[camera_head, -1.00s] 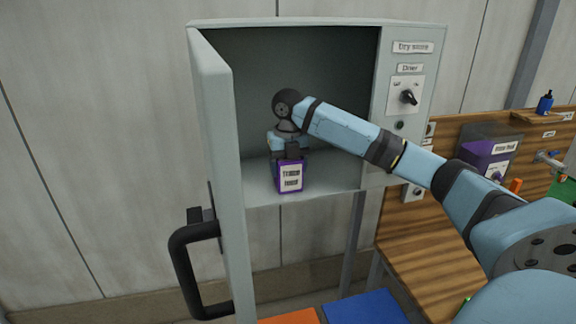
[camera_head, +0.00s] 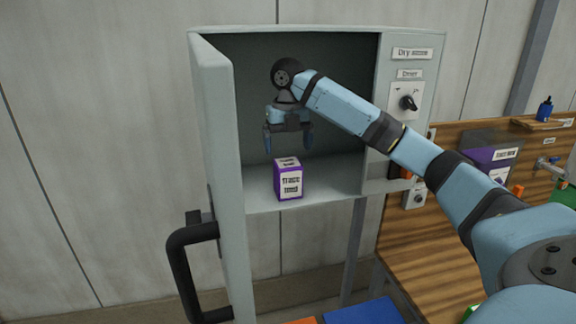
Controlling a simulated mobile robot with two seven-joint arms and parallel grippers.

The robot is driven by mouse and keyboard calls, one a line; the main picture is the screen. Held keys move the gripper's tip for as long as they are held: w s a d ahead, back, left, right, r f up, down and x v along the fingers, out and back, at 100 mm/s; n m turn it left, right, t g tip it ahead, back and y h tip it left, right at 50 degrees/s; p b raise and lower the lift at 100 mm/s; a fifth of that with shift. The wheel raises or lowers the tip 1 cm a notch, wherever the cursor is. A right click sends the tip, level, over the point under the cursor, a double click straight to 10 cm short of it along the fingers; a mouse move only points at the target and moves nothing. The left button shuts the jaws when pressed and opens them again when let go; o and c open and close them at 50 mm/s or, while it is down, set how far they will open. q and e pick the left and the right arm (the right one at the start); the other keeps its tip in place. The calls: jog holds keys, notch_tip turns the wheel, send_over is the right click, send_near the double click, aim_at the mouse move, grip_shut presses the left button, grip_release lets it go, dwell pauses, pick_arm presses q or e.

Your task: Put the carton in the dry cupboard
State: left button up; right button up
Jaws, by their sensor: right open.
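The purple carton (camera_head: 288,180) with white labels stands upright on the floor of the dry cupboard (camera_head: 333,176), near its front edge. The cupboard's door (camera_head: 222,170) is open and swung out to the left, with a black handle (camera_head: 180,265). My right gripper (camera_head: 289,142) is open and empty, inside the cupboard, above the carton and apart from it. Its fingers point down. My left gripper is not in view.
A panel beside the opening carries a black knob (camera_head: 407,103) and labels. A wooden bench (camera_head: 425,240) stands at the right, with a purple-fronted box (camera_head: 490,157) and a blue bottle (camera_head: 545,107). A blue mat (camera_head: 365,312) lies below.

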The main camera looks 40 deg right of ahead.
jog(key=shift+r, duration=2)
jog(key=shift+f, duration=0.1)
